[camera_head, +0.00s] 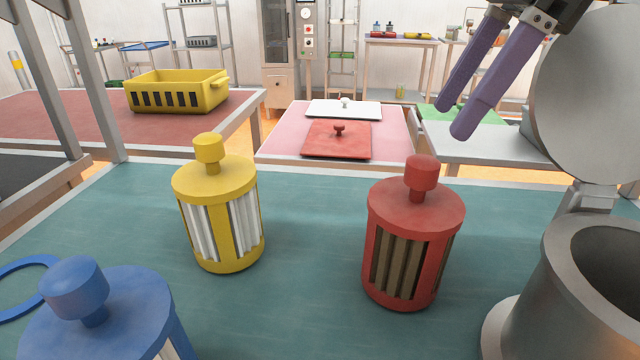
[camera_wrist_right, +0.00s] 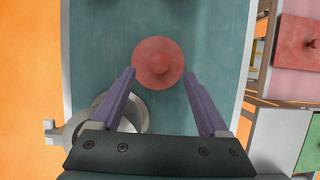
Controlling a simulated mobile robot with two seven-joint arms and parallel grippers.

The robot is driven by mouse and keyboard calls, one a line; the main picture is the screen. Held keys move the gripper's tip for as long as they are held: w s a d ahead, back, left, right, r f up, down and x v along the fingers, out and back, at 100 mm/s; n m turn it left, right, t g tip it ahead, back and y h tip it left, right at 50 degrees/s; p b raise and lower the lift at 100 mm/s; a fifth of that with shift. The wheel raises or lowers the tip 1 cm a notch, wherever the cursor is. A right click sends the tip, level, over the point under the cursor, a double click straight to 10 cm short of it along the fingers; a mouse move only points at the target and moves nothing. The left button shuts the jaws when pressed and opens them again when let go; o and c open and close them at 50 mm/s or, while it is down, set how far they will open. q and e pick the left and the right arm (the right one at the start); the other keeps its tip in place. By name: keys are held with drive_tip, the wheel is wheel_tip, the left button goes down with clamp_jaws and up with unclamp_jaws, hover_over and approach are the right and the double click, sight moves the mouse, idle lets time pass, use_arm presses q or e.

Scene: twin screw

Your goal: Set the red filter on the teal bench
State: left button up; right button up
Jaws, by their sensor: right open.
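The red filter (camera_head: 412,240) stands upright on the teal bench (camera_head: 310,265), right of the middle in the head view. It has a round red knob on top and brown pleats in its side. My right gripper (camera_head: 462,120) is open and empty, raised above and behind the red filter in the head view. In the right wrist view the red filter (camera_wrist_right: 158,62) shows from above, ahead of and between the two purple fingers (camera_wrist_right: 163,75), apart from them. My left gripper is not in view.
A yellow filter (camera_head: 222,215) and a blue filter (camera_head: 105,310) stand on the bench to the left, with a blue ring (camera_head: 25,265) beside them. A grey metal housing (camera_head: 545,290) with a round lid (camera_head: 590,95) stands close on the right. Bench around the red filter's left is clear.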

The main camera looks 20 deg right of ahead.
sight(426, 159)
drive_tip(key=p+x, duration=0.1)
drive_tip(key=x, duration=0.6)
drive_tip(key=shift+s+f, duration=0.1)
drive_tip(key=shift+f, duration=0.3)
clamp_jaws()
idle(1.0)
